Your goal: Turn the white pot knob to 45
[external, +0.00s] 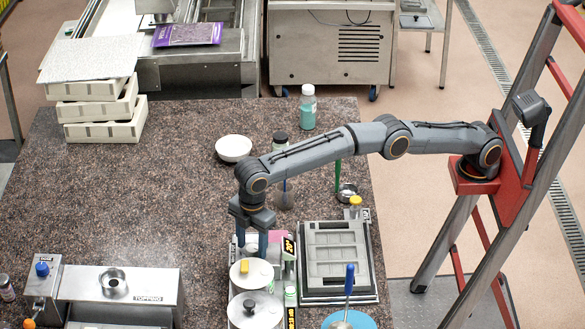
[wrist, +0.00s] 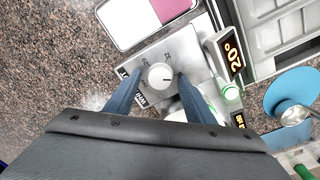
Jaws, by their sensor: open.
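The white knob (wrist: 160,75) sits on a metal panel with small printed numbers around it. A short dark mark shows on its right side; the exact setting is too small to read. My gripper (wrist: 157,73) is open, with one blue finger on each side of the knob; I cannot tell whether either finger touches it. A display beside the panel (wrist: 231,50) reads 20°. In the external view my gripper (external: 262,244) points down behind the lidded white pot with a yellow handle (external: 246,273). The knob is hidden there.
Another lidded pot (external: 255,312) with a dark handle stands in front. A grey mould tray (external: 337,255) lies to the right, and a blue dish (external: 364,319) with a ladle is near the front. A white bowl (external: 233,149) and bottle (external: 308,108) stand behind.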

